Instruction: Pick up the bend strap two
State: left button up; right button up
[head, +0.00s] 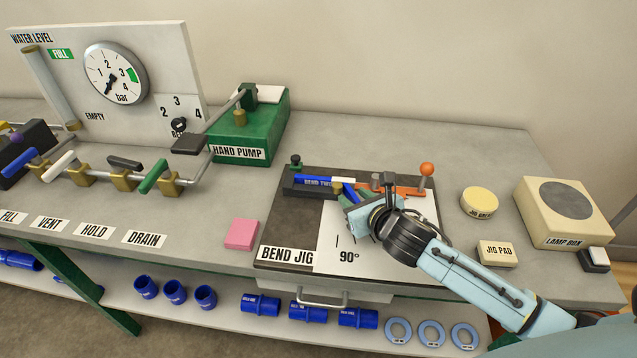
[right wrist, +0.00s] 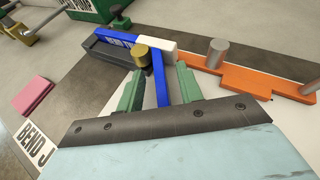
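A second blue leg (right wrist: 161,88) runs toward my right gripper, beside a brass post (right wrist: 142,56). My right gripper (right wrist: 160,90) is open, its green fingers on either side of this leg with gaps at both sides. In the head view the right gripper (head: 357,207) hides part of the jig. My left gripper is not in view.
An orange bar (right wrist: 240,80) with a grey pin (right wrist: 216,52) lies right of the strap. A pink pad (head: 241,234) lies left of the jig.

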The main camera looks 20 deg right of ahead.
jog(key=shift+w, duration=0.1)
jog(key=shift+c, duration=0.2)
grip_shut()
